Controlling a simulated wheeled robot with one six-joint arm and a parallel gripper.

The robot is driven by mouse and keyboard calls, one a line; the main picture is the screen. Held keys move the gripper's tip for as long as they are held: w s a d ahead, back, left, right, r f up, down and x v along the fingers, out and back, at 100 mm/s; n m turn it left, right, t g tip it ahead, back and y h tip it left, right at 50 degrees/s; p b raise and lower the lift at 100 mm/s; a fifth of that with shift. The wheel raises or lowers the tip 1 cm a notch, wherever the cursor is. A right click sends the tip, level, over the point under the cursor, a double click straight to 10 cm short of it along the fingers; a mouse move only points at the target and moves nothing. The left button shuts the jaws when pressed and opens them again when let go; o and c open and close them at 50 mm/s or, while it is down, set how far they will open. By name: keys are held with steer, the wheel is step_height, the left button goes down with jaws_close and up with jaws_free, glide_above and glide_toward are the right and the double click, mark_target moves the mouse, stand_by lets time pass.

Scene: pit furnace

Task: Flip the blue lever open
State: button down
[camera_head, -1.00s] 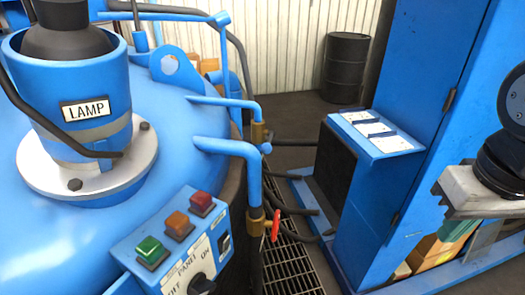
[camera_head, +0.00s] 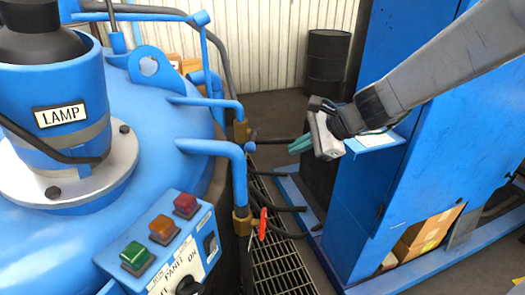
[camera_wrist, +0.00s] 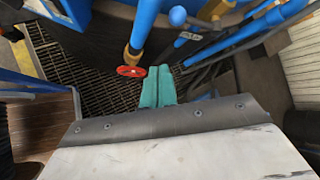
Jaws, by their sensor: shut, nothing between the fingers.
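The blue lever (camera_head: 250,147) looks like a small blue handle on the brass valve (camera_head: 241,132) of the rear blue pipe; it is tiny here and its exact angle is hard to tell. My gripper (camera_head: 293,147) is to the right of it in the head view, apart from it, with its teal fingers pointing left. In the wrist view my gripper (camera_wrist: 158,72) shows both teal fingers together, with nothing between them.
A red handle (camera_head: 262,222) sits on the nearer pipe's valve; it also shows in the wrist view (camera_wrist: 130,71), left of my fingertips. Dark hoses (camera_head: 285,208) run behind it. The blue cabinet (camera_head: 360,200) stands right, the furnace lid (camera_head: 165,120) left, with floor grating (camera_head: 285,265) between.

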mark_target(253, 139)
steer(key=w+f+m, duration=0.1)
steer(key=w+f+m+t, duration=0.1)
steer(key=w, duration=0.1)
steer(key=shift+w+f+m, duration=0.15)
steer(key=shift+w+m, duration=0.05)
steer(key=shift+m, duration=0.2)
steer(key=shift+a, duration=0.1)
steer(key=w+a+f, duration=0.3)
steer(key=a, duration=0.5)
steer(key=shift+a, duration=0.15)
stand_by(0.4)
